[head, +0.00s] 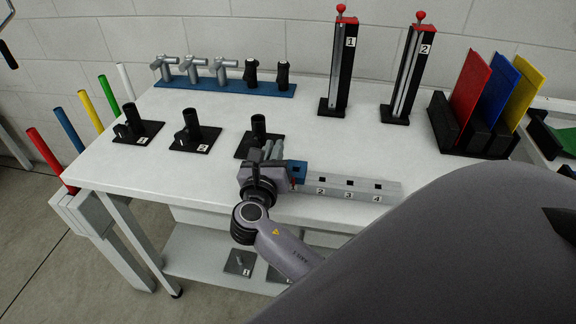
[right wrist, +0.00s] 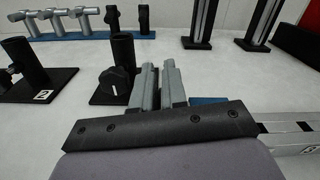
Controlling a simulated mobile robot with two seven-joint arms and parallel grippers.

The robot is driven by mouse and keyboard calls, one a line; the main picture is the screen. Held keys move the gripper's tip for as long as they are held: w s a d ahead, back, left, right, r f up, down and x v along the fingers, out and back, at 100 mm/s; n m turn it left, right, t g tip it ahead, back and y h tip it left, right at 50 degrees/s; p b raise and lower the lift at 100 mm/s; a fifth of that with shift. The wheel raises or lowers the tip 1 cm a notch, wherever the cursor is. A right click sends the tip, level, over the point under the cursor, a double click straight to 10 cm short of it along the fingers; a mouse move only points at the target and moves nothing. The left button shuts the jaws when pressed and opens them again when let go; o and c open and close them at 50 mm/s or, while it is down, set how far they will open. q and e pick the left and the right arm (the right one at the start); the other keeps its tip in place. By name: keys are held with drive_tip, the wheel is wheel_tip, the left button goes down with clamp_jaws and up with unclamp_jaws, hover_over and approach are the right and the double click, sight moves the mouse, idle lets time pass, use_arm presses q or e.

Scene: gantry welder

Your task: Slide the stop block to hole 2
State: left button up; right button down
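A blue stop block (head: 298,167) sits at the left end of a grey rail (head: 345,187) along the table's front edge. Holes marked 2, 3 and 4 show uncovered to its right; the left end of the rail is hidden. My right gripper (head: 269,148) is just left of the block, its fingers pointing away over the table. In the right wrist view its two fingers (right wrist: 159,75) are close together with nothing seen between them, and a bit of the blue block (right wrist: 208,101) shows right of them. My left gripper is not in view.
A black clamp stand (head: 258,130) stands just behind my right gripper, with two more to the left. A blue rack (head: 225,87) holds grey and black parts. Two tall numbered columns (head: 341,65) (head: 407,75) and a panel holder (head: 465,135) stand behind.

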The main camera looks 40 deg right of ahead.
drive_tip(key=shift+s+d+r+p, duration=0.1)
drive_tip(key=shift+s+d+p, duration=0.95)
drive_tip(key=shift+s, duration=0.1)
drive_tip(key=shift+s+d+p, duration=0.8)
drive_tip(key=shift+s+d, duration=0.15)
drive_tip(key=shift+s, duration=0.15)
drive_tip(key=c, duration=0.8)
unclamp_jaws()
drive_tip(key=shift+o, duration=0.2)
drive_tip(key=shift+b+v, duration=0.4)
drive_tip(key=shift+v, duration=3.2)
